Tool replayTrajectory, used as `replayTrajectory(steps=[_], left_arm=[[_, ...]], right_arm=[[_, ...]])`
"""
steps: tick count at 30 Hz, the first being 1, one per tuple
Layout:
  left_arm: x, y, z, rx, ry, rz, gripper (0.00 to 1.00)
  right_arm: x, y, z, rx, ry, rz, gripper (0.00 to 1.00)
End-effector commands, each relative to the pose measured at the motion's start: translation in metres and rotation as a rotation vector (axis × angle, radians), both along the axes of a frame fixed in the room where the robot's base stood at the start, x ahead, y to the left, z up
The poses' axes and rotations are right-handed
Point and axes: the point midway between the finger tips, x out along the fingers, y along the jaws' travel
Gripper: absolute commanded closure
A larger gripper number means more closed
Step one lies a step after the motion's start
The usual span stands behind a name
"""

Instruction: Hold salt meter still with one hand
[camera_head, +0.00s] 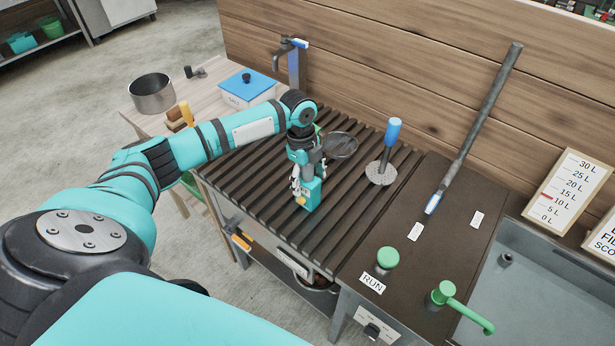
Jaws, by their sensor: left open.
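The salt meter appears to be the small teal block with a yellow spot (311,196) on the dark slatted rack (240,174). My left gripper (307,186) points down at it from above, with the fingers open and close around its upper part. I cannot tell whether the fingers touch it. The gripper and wrist hide part of the block. My right gripper is not in view.
A round mesh strainer (341,145) and a perforated disc with a blue handle (381,173) are close by on the rack. A blue-lidded box (247,88) and metal pot (152,94) stand behind left. A green RUN button (387,258) and sink (540,285) lie right.

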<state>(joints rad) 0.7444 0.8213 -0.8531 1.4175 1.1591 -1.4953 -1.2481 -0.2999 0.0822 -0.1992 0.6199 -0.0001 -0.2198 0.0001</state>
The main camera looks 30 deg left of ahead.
Motion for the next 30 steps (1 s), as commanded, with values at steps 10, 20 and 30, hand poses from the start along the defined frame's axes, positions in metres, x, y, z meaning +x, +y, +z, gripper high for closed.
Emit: replayTrajectory(steps=[10,20,30], left_arm=[[0.0000,-0.0006,-0.0022,0.000,0.000,-0.001,0.35],[0.0001,-0.0005,-0.0019,0.000,0.000,-0.001,0.78],[0.0001,-0.0005,-0.0017,0.000,0.000,-0.001,0.96]], right_arm=[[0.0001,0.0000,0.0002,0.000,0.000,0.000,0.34],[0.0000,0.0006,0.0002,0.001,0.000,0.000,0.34],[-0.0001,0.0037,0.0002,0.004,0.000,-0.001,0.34]])
